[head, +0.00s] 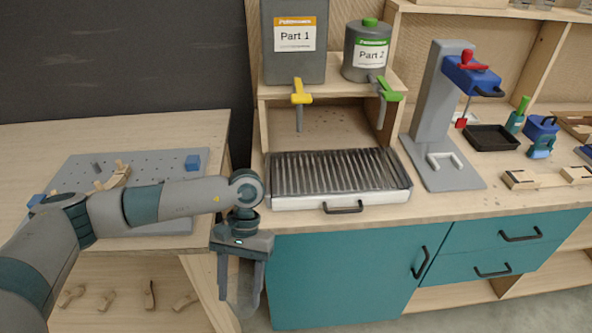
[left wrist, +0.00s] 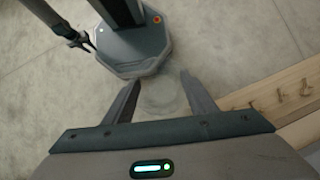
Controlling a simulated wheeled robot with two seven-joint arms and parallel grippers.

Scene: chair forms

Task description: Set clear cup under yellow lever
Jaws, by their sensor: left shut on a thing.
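The yellow lever (head: 301,97) sits on the front of the grey "Part 1" container, with a grey spout hanging below it. My left gripper (head: 240,303) points down in front of the counter's front edge, left of the teal cabinet and lower than the grate. It is shut on the clear cup (left wrist: 162,98), which shows faintly between its two fingers in the left wrist view; the cup is hard to make out in the head view. My right gripper (left wrist: 88,44) shows small at the upper left of the left wrist view; its jaw state is unclear.
A ribbed drip grate (head: 337,172) with a front handle lies below the spouts and is empty. The "Part 2" bottle with a green lever (head: 388,92) stands to the right. A grey press (head: 433,110) is further right. A pegboard (head: 110,175) lies on the left table.

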